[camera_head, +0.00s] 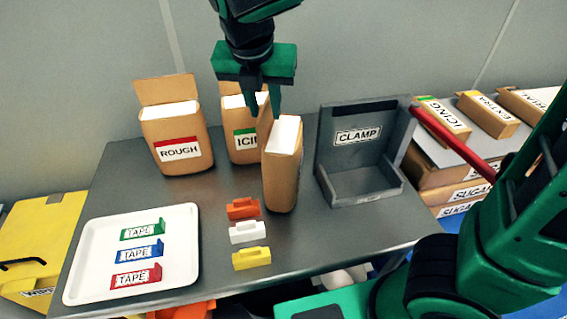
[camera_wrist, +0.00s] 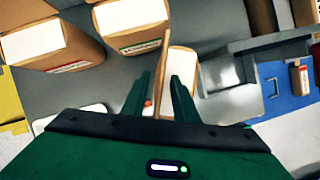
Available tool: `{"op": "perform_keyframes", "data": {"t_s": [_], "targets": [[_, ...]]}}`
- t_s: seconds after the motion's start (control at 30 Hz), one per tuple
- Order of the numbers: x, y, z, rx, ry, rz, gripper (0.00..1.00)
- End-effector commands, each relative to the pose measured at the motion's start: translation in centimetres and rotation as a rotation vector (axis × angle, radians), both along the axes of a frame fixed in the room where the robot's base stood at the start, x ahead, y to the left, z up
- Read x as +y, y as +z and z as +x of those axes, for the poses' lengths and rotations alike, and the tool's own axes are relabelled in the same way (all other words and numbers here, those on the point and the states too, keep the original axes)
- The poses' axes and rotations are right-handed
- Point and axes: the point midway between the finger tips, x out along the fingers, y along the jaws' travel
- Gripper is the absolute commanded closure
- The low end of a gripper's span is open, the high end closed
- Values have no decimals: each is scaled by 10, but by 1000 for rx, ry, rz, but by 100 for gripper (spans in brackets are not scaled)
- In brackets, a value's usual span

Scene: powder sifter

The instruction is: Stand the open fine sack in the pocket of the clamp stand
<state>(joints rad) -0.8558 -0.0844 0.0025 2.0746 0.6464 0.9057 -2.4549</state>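An open brown sack (camera_head: 282,178) with white powder at its top stands upright on the table, left of the clamp stand; its label is turned out of sight, so I cannot read whether it is the fine one. The grey clamp stand (camera_head: 360,140), marked CLAMP, has an empty pocket. My gripper (camera_head: 266,112) points down above and at the back of this sack. In the wrist view its fingers (camera_wrist: 160,102) are apart, with the sack's raised flap (camera_wrist: 163,75) between them and the white powder (camera_wrist: 182,62) just right of the flap.
Open sacks marked ROUGH (camera_head: 178,140) and ICING (camera_head: 240,138) stand behind to the left. Orange, white and yellow clips (camera_head: 250,258) lie in front. A white tray (camera_head: 90,238) holds tape pieces. Boxes (camera_head: 445,118) lie right of the table, beyond a red bar (camera_head: 455,142).

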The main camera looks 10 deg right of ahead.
Motion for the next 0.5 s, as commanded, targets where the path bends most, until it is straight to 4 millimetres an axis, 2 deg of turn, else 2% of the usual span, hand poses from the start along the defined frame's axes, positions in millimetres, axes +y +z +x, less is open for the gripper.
{"op": "perform_keyframes", "data": {"t_s": [0.03, 0.13, 0.5], "targets": [[0, 0, 0, 0, 0, 0, 76], [0, 0, 0, 0, 0, 0, 100], [0, 0, 0, 0, 0, 0, 100]]}}
